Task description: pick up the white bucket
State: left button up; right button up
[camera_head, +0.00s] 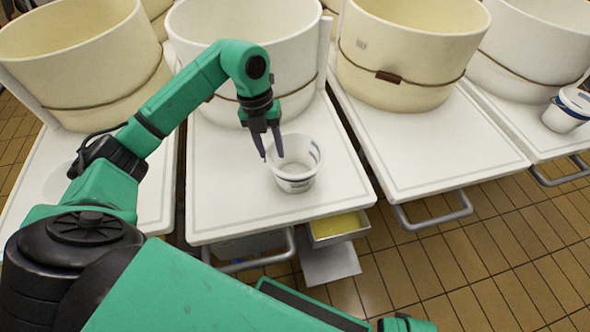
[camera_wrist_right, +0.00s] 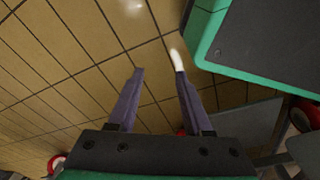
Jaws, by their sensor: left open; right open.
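The white bucket (camera_head: 295,184) stands upright on a white cart top in the head view, with blue marks on its side. It looks empty. My left gripper (camera_head: 272,157) comes down over the bucket's left rim, pointing downward with its fingers apart. One finger shows just left of the rim and the other in front of the opening. I cannot tell whether either touches the bucket. My right gripper (camera_wrist_right: 155,90) is open and empty in the right wrist view, above the tiled floor, away from the bucket.
Large cream vats stand behind on white carts (camera_head: 235,222). A second white bucket (camera_head: 568,108) stands on the far right cart. A tray with yellow contents (camera_head: 338,228) sits under the middle cart's edge. Tiled floor (camera_head: 490,260) is open at right front.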

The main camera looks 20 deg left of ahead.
pick_arm(q)
notch_tip(320, 180, down, 6)
jog(key=shift+d+r+b, duration=0.15)
jog(key=shift+r+b, duration=0.05)
jog(key=shift+b, duration=0.2)
grip_shut()
jog(key=shift+r, duration=0.1)
dwell(1.0)
